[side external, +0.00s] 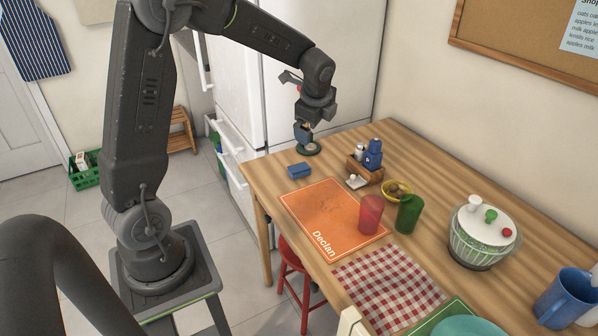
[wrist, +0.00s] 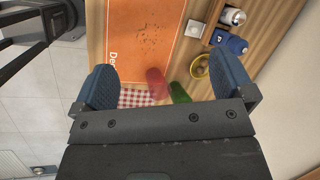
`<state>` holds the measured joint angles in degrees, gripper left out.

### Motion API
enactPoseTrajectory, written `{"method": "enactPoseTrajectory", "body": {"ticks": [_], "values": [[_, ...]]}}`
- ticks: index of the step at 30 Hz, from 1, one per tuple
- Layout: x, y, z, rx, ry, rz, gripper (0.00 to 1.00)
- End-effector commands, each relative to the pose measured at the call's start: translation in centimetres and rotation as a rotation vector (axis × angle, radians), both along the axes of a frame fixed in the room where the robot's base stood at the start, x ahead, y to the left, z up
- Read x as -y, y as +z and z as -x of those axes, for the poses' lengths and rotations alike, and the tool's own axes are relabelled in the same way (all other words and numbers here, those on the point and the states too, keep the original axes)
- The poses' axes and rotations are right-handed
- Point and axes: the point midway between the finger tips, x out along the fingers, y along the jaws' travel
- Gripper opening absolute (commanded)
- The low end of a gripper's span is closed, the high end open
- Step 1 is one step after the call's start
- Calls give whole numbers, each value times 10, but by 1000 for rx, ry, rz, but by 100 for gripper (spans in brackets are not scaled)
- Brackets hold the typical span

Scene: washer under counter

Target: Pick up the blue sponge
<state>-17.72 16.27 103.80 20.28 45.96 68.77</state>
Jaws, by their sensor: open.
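The blue sponge (side external: 300,170) is a small flat block lying on the wooden table near its far left corner, beyond the orange mat (side external: 330,215) in the side external view. I do not see it in the wrist view. My gripper (side external: 303,137) is above the far end of the table, higher than the sponge and slightly beyond it, apart from it. In the wrist view, the two blue-padded fingers of my gripper (wrist: 167,80) are spread wide with nothing between them in their grasp.
A wooden caddy (side external: 365,172) with a blue bottle (side external: 373,154) stands right of the sponge.

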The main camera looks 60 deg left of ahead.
Motion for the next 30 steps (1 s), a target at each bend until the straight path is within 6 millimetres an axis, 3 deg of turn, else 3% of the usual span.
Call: {"method": "enactPoseTrajectory", "body": {"ticks": [3, 9, 15, 30], "values": [[-41, -46, -21, -125, -158, -54, 100], [-88, -104, -36, -276, -376, -104, 100], [-105, -129, -39, -332, -461, -117, 100], [-135, -202, -41, -333, -463, -117, 100]]}}
